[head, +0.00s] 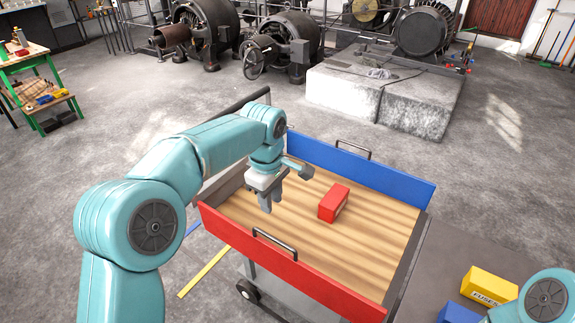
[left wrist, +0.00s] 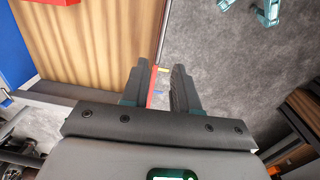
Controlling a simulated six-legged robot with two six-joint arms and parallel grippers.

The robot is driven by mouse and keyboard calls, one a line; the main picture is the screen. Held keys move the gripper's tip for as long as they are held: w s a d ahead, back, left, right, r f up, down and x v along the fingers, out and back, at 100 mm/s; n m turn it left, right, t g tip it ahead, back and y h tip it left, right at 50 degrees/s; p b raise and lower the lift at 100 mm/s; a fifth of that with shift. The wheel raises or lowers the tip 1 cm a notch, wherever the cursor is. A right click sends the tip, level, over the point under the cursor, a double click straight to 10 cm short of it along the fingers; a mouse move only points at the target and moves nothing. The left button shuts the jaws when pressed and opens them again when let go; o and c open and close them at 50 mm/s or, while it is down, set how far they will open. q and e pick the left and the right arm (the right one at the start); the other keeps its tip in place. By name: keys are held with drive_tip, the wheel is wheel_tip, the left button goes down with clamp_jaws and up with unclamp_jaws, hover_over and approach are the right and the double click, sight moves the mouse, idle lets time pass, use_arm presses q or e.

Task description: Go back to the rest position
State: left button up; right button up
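My left gripper (head: 268,202) hangs over the left part of the wooden cart bed, near the red front wall, with its fingers pointing down. In the left wrist view its two fingers (left wrist: 159,75) are apart, with nothing held between them. The red wall's edge and grey floor show through the gap. A red box (head: 334,202) lies on the cart bed to the right of the gripper, clear of it. My right arm shows only in part at the lower right of the head view, and its gripper is out of the picture.
The cart has a blue back wall (head: 362,173), a red front wall (head: 285,262) and handles. A yellow box (head: 488,287) and a blue box (head: 459,314) are at the lower right. Dynamos (head: 283,47) stand at the back. The floor behind the cart is open.

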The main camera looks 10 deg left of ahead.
use_arm(q)
drive_tip(key=s+a+f+g+h+p, duration=0.1)
drive_tip(key=s+f+g, duration=0.1)
drive_tip(key=s+f, duration=0.65)
drive_tip(key=s+a+f+g, duration=0.1)
drive_tip(key=s+f+g, duration=0.3)
drive_tip(key=f, duration=0.8)
drive_tip(key=s+d+f+m+t+h, duration=0.1)
drive_tip(key=s+d+f+m+t, duration=0.2)
drive_tip(key=s+m, duration=0.3)
drive_tip(key=s+d+f+m+t+h, duration=0.1)
drive_tip(key=s+d+f+m, duration=0.3)
drive_tip(key=s, duration=0.5)
wheel_tip(320, 180, down, 2)
drive_tip(key=shift+s+f+m+t+h+p, duration=0.15)
drive_tip(key=shift+m+t+h+p, duration=0.25)
drive_tip(key=shift+m+t, duration=0.55)
